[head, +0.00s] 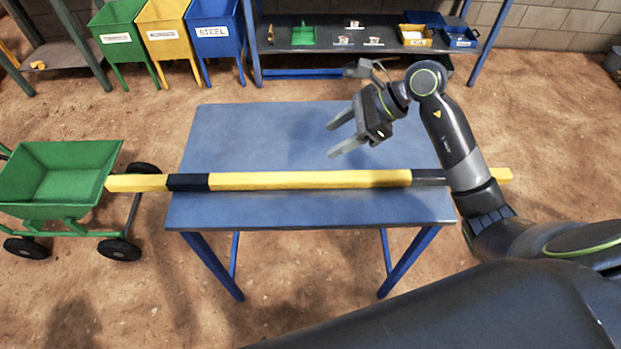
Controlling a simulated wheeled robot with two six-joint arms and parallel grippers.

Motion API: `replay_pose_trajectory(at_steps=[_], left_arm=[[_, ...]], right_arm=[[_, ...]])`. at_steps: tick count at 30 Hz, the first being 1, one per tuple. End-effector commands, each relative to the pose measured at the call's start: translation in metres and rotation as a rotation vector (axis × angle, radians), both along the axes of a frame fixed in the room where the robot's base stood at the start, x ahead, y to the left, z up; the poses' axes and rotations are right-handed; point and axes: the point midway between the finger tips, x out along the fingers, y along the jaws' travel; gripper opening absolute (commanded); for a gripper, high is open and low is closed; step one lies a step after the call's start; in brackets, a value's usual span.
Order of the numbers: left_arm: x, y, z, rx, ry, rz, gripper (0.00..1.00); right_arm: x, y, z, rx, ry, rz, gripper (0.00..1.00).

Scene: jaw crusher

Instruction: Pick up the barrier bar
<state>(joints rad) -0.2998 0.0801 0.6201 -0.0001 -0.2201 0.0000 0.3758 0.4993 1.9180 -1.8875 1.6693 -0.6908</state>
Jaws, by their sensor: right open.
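The barrier bar (300,181) is a long yellow bar with dark bands. It lies flat across the blue table (250,135), left to right, and both its ends stick out past the table's sides. My right gripper (336,139) is open and empty, its two grey fingers pointing left. In the picture it is above the right half of the bar, apart from it. My right forearm hides a small part of the bar near its right end. My left gripper is not in view.
A green cart (65,172) with black wheels stands at the left, close to the bar's left end. Green, yellow and blue bins (213,32) stand behind at the left. A blue shelf (300,37) with small items is at the back. The rest of the tabletop is bare.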

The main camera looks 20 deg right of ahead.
Motion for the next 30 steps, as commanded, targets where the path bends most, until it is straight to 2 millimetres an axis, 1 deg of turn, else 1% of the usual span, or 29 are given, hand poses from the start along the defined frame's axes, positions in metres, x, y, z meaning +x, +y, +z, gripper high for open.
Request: replay_pose_trajectory(at_steps=[1, 4, 6, 9, 11, 14, 24, 27, 30], left_arm=[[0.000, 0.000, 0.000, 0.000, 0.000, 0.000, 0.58], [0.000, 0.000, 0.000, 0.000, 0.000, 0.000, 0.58], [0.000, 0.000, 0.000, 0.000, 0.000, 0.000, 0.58], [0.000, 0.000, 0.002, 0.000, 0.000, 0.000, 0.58], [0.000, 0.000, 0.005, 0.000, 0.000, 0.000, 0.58], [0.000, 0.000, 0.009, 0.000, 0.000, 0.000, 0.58], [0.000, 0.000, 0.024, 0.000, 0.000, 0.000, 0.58], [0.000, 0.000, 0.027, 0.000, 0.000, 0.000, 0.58], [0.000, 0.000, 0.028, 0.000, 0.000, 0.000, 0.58]], right_arm=[[0.002, -0.010, -0.002, -0.069, 0.010, 0.012, 0.58], [0.001, -0.025, -0.007, -0.165, 0.036, 0.027, 0.58], [0.001, -0.031, -0.009, -0.203, 0.048, 0.032, 0.58], [0.001, -0.032, -0.014, -0.223, 0.057, 0.035, 0.58], [0.002, -0.028, -0.020, -0.223, 0.059, 0.037, 0.58], [0.004, -0.018, -0.034, -0.221, 0.061, 0.037, 0.58], [0.014, 0.017, -0.089, -0.219, 0.061, 0.036, 0.58], [0.016, 0.023, -0.102, -0.221, 0.059, 0.036, 0.58], [0.018, 0.027, -0.110, -0.223, 0.057, 0.035, 0.58]])
